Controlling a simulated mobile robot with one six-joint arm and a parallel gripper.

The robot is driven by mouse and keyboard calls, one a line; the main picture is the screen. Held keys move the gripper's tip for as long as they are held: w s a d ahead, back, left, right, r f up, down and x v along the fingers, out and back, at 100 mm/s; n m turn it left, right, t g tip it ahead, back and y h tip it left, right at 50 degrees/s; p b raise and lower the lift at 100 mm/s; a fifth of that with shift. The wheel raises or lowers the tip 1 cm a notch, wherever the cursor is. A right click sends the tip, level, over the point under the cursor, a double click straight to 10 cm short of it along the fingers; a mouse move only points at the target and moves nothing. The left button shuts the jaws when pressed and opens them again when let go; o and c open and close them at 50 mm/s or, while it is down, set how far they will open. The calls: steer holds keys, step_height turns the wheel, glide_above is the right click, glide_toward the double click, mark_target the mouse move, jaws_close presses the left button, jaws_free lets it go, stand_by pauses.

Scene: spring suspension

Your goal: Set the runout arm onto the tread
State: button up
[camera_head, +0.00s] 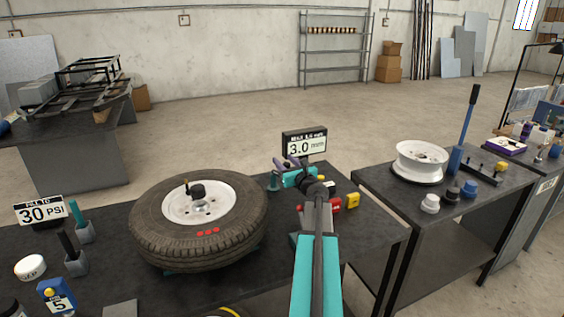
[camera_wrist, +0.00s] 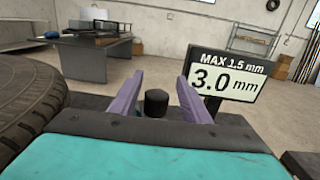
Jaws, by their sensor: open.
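The tyre, whose tread (camera_head: 170,256) faces outward, lies flat on a white wheel on the near workbench. The tyre's dark edge (camera_wrist: 25,95) also shows at the left in the wrist view. A sign reading MAX 1.5 mm and 3.0 mm (camera_head: 304,147) stands behind my gripper; it is large at the right in the wrist view (camera_wrist: 226,83). My gripper (camera_wrist: 157,95) is open, its purple fingers apart. A black knob (camera_wrist: 156,104) shows between them, with a gap on each side. I cannot tell whether it belongs to the runout arm, which I cannot make out clearly.
A red block and a yellow block (camera_head: 352,200) lie right of my gripper.

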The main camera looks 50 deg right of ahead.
steer(key=b+v, duration=0.1)
steer(key=v, duration=0.9)
steer(key=shift+a+r, duration=0.1)
